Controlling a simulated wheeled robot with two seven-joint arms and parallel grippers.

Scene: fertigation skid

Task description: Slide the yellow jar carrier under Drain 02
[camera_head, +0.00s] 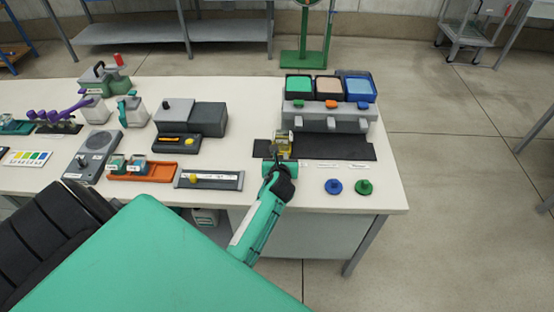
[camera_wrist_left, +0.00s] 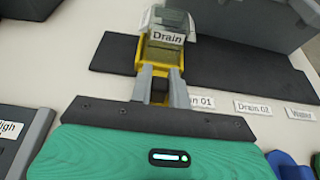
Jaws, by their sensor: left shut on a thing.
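The yellow jar carrier (camera_head: 289,151) stands on the left part of the black strip (camera_head: 345,149), left of the first spout. In the left wrist view the carrier (camera_wrist_left: 151,56) holds a clear jar (camera_wrist_left: 172,20) with a "Drain" tag. My left gripper (camera_wrist_left: 161,88) is shut on the carrier's near end; it also shows in the head view (camera_head: 279,163). The grey dispenser (camera_head: 328,110) has three spouts over the strip. The Drain 02 label (camera_wrist_left: 252,107) lies right of the carrier, between the Drain 01 label (camera_wrist_left: 205,102) and the Water label (camera_wrist_left: 301,114). My right gripper is not in view.
The strip is clear to the carrier's right. A blue knob (camera_head: 333,186) and a green knob (camera_head: 364,187) stand in front of it. The table's right edge is just beyond the strip.

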